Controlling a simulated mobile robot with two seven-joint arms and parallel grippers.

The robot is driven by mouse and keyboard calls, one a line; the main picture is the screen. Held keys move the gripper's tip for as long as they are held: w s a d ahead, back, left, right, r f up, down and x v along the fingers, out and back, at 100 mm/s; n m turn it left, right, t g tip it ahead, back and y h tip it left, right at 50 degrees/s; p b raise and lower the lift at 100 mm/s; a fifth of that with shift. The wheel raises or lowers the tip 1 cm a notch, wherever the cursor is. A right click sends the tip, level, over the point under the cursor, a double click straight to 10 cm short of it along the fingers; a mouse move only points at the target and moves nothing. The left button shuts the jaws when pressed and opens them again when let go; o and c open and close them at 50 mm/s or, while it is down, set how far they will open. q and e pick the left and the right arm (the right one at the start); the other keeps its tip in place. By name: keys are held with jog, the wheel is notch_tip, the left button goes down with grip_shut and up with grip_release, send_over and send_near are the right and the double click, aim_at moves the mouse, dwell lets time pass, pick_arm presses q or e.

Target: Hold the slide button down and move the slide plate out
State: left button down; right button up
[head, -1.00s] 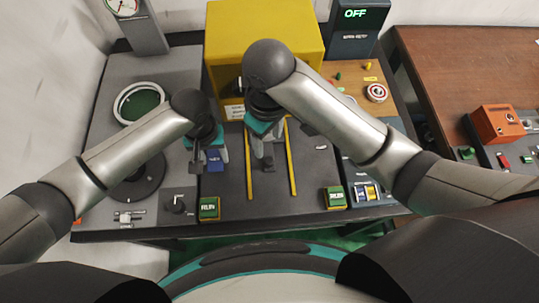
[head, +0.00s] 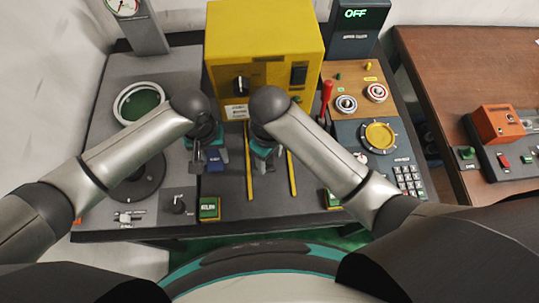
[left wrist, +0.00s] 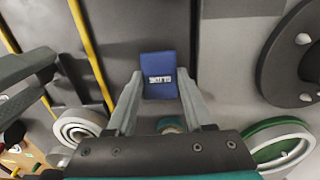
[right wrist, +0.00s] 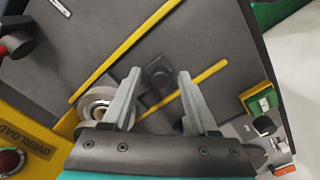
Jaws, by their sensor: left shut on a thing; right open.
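The blue slide button (head: 214,160), lettered in white, is on the grey console; it also shows in the left wrist view (left wrist: 159,73). My left gripper (left wrist: 160,88) is shut on it, one finger at each side. A dark knob-like part (right wrist: 158,76) stands between the two yellow rails (right wrist: 185,90). It may belong to the slide plate, whose edges I cannot make out. My right gripper (right wrist: 155,80) is open, with its fingers either side of this part in the right wrist view. In the head view my right gripper (head: 265,158) partly hides that area.
A yellow box (head: 262,50) stands behind the rails. A pale metal ring (right wrist: 97,103) lies beside my right fingers. A panel with a yellow dial (head: 379,136) and keypad (head: 409,180) is at the right.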

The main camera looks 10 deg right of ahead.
grip_shut()
dwell(0.4)
dwell(0.9)
